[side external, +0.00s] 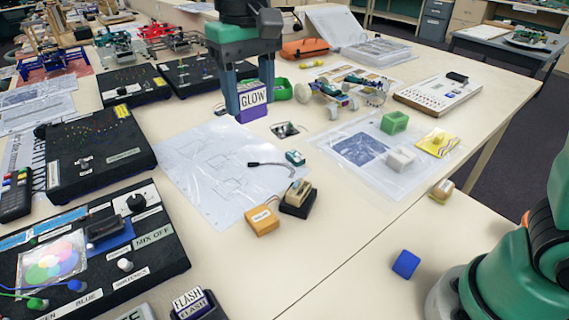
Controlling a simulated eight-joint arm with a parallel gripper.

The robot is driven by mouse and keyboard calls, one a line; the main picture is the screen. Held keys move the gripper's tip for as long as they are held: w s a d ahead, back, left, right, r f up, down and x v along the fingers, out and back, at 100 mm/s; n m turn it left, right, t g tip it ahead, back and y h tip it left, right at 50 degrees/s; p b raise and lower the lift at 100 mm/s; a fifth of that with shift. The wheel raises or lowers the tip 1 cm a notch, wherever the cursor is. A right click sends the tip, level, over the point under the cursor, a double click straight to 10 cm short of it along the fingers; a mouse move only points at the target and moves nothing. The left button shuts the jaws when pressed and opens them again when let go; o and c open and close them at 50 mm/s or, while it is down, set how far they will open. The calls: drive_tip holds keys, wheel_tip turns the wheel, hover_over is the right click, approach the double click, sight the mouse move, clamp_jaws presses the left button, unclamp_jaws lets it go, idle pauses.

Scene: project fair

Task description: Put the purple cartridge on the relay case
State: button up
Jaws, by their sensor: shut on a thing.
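The purple cartridge (251,114) has a white label reading GLOW on its front. My gripper (249,92) is shut on it and holds it upright near the upper middle of the side external view, apparently above the table. The fingers cover its sides. I cannot tell for sure which thing is the relay case. A small dark case with a tan block on top (298,196) stands near the middle of the table, to the lower right of the cartridge.
A yellow-orange block (262,220) sits beside the dark case. Black panels (98,152) fill the left side. A FLASH-labelled block (191,303) is at the bottom. A blue cube (405,264) lies at lower right. A clear sheet (222,165) lies below my gripper.

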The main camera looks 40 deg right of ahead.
sight(262, 216)
wheel_tip(262, 216, down, 20)
drive_tip(key=shift+d+r, duration=0.1)
drive_tip(key=shift+d, duration=0.05)
idle(0.3)
drive_tip(key=o, duration=1.2)
drive_tip(key=shift+o, duration=0.2)
wheel_tip(262, 216, up, 11)
drive_tip(key=s+d+t, duration=0.7)
drive_tip(key=s+d, duration=0.1)
drive_tip(key=d, duration=0.5)
drive_tip(key=shift+f, duration=0.35)
